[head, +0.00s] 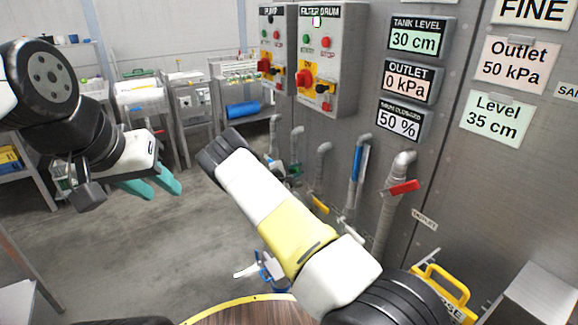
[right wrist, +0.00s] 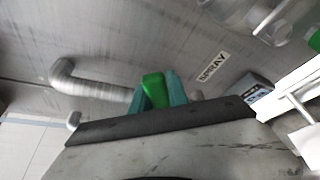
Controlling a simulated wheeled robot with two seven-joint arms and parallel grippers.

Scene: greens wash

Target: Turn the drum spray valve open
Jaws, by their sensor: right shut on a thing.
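In the right wrist view the green handle (right wrist: 153,90) of the spray valve is between the two teal fingers of my right gripper (right wrist: 159,84). The fingers are shut on it. A SPRAY label (right wrist: 213,67) is on the grey panel just right of the handle. In the head view my right arm hides the right gripper; a small green part (head: 294,170) shows among the pipes beside the arm, and I cannot tell if it is this handle. My left gripper (head: 164,192) is at the left in the head view, with its teal fingers apart and empty.
Several pipes stand along the panel, one with a red handle (head: 403,187) and one with a blue handle (head: 357,163). Control boxes (head: 345,60) and displays (head: 398,119) are above. A yellow item (head: 445,290) is at lower right.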

